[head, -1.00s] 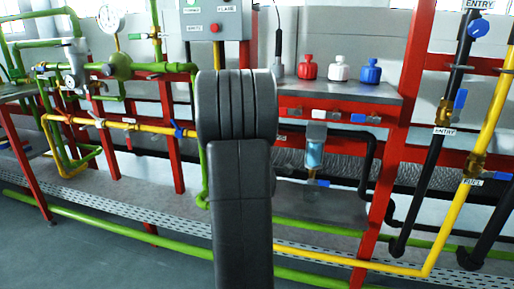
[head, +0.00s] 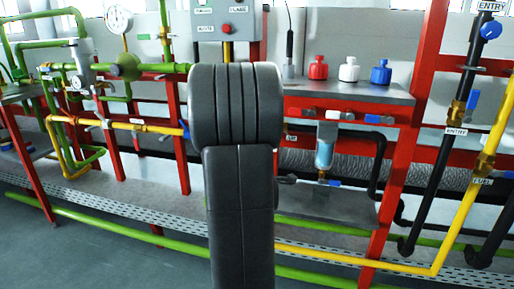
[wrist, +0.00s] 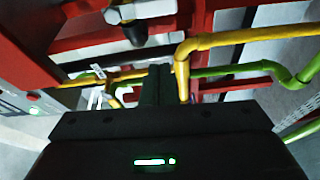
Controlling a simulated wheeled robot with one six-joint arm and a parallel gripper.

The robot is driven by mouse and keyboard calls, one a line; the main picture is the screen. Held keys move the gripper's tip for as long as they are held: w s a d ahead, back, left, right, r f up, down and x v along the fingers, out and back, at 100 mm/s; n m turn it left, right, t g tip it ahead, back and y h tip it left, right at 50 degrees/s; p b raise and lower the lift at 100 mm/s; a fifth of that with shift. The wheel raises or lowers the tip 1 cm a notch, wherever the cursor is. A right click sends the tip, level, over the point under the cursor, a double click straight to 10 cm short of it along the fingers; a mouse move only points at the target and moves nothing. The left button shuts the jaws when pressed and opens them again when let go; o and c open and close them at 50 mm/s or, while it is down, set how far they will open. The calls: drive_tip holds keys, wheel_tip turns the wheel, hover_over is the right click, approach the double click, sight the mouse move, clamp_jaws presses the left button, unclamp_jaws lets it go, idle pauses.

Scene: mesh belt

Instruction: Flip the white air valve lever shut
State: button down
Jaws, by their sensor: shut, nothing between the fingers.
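The white lever (head: 341,115) shows in the head view under the front edge of the metal shelf. It lies sideways between a red lever (head: 312,113) and a blue lever (head: 378,119). In the wrist view a rounded white handle (wrist: 140,10), probably this lever, is at the top edge on a dark valve body (wrist: 136,34). My gripper (wrist: 160,72) is shut and empty, its fingers below and apart from that handle in the picture. In the head view my gripper is hidden behind my arm.
Red frame posts (head: 400,150) and a black hose stand around the shelf (head: 350,92), which bears red, white and blue bottles. A yellow pipe (wrist: 215,40) runs close to the right of my fingers in the wrist view. A clear blue filter bowl (head: 325,150) hangs below the levers.

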drive_tip(key=s, duration=0.3)
drive_tip(key=shift+s, duration=0.4)
drive_tip(key=shift+w, duration=0.1)
